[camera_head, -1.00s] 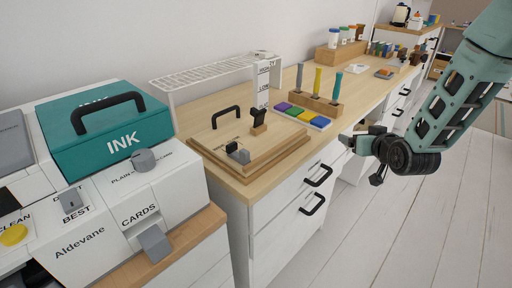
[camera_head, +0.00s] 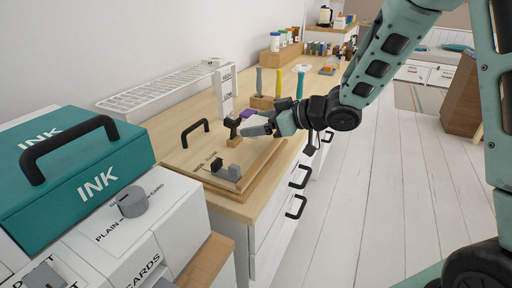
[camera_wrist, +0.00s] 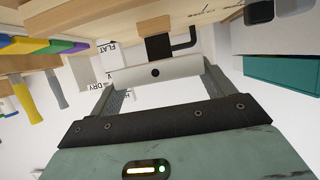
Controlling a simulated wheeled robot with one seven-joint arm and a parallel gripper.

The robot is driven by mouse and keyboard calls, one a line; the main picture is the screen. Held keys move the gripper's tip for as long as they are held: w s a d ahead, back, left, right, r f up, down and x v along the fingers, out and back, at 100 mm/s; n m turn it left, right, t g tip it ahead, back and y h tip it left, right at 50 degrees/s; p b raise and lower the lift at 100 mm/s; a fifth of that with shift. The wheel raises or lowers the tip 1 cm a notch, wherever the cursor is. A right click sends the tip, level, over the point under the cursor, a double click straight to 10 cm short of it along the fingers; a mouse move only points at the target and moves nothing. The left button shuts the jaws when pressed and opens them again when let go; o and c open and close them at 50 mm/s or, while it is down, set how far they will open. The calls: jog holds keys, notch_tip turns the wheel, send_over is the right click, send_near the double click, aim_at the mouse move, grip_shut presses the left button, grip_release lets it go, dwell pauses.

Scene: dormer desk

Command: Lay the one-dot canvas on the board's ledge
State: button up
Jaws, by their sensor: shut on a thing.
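The one-dot canvas (camera_wrist: 180,69) shows in the wrist view as a pale bar with one black dot. It spans between the fingers of my gripper (camera_wrist: 157,80), which is shut on it. In the head view my gripper (camera_head: 262,128) is at the right side of the wooden board (camera_head: 196,164), close to its dark upright piece on a small wooden block (camera_head: 235,142). The board lies on the desk with a black handle (camera_head: 195,132) and a grey slider (camera_head: 234,171). I cannot clearly tell which part is the ledge, or whether the canvas touches it.
A white wire rack (camera_head: 165,85) stands behind the board. Several upright tools (camera_head: 278,82) in a wooden holder and a purple block are beyond my gripper. A teal INK case (camera_head: 80,160) sits on a white machine at left.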

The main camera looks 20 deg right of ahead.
jog(key=shift+f+b, duration=0.75)
jog(key=shift+f, duration=2.05)
jog(key=shift+f, duration=0.15)
jog(key=o, duration=0.9)
jog(key=shift+r, duration=0.2)
jog(key=p+v, duration=0.3)
jog(key=v, duration=0.9)
jog(key=h, duration=0.4)
send_near(260, 150)
jog(key=s+a+m+g+h, duration=0.2)
jog(key=s+a+g+h, duration=0.1)
jog(key=s+a, duration=0.25)
jog(key=s+a+g, duration=0.1)
jog(key=s+g, duration=0.1)
jog(key=s, duration=0.5)
jog(key=s+a+g+h, duration=0.1)
jog(key=s+a+g, duration=0.1)
jog(key=s, duration=0.4)
jog(key=s+a+g, duration=0.1)
jog(key=s+g, duration=0.1)
jog(key=s, duration=0.5)
jog(key=shift+s+a+r+n+h, duration=0.3)
jog(key=shift+s+a+r+h, duration=0.05)
jog(key=shift+h, duration=0.05)
